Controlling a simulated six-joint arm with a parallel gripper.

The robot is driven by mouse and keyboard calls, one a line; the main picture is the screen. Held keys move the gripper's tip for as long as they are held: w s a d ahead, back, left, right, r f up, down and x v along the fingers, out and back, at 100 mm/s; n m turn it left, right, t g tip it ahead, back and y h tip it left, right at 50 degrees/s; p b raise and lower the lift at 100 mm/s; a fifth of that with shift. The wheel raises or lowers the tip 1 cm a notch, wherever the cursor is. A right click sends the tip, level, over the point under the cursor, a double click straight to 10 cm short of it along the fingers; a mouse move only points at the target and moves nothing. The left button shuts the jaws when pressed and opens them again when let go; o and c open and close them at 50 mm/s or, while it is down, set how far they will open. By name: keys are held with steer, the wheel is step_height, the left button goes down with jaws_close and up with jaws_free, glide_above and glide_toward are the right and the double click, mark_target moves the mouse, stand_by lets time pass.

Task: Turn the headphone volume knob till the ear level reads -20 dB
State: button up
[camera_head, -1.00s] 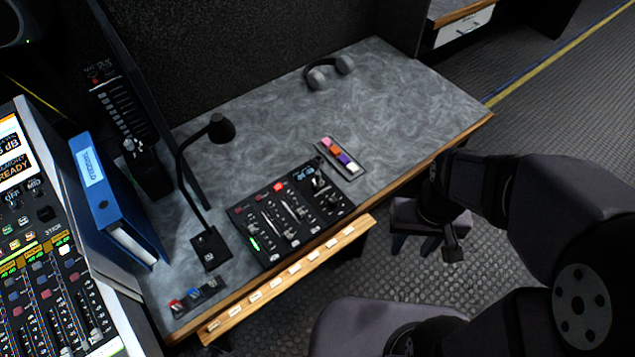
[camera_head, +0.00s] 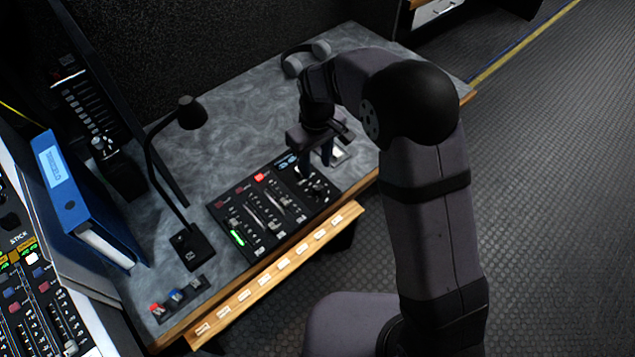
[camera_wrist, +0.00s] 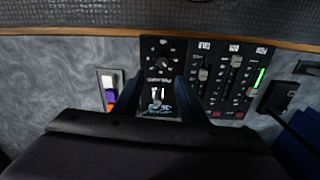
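The headphone volume knob (camera_wrist: 165,50) is a small black dial with white scale marks around it. It sits on the end section of the black mixer panel (camera_head: 268,212). In the wrist view it lies just beyond my fingertips, apart from them. A small display with blue-white characters (camera_wrist: 158,104) shows between my fingers; its reading is too small to tell. It also appears in the head view (camera_head: 285,162), beside my gripper (camera_head: 316,158). My gripper (camera_wrist: 154,88) is open and empty above the panel, its two dark blue fingers apart.
Several faders and a green level bar (camera_wrist: 259,78) are on the panel beside the knob.

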mark_target(317, 187)
steer(key=shift+s+d+f+n, duration=0.2)
steer(key=shift+s+n, duration=0.2)
steer(key=shift+n, duration=0.1)
steer(key=shift+f+p, duration=0.55)
steer(key=shift+f, duration=3.1)
jaws_close()
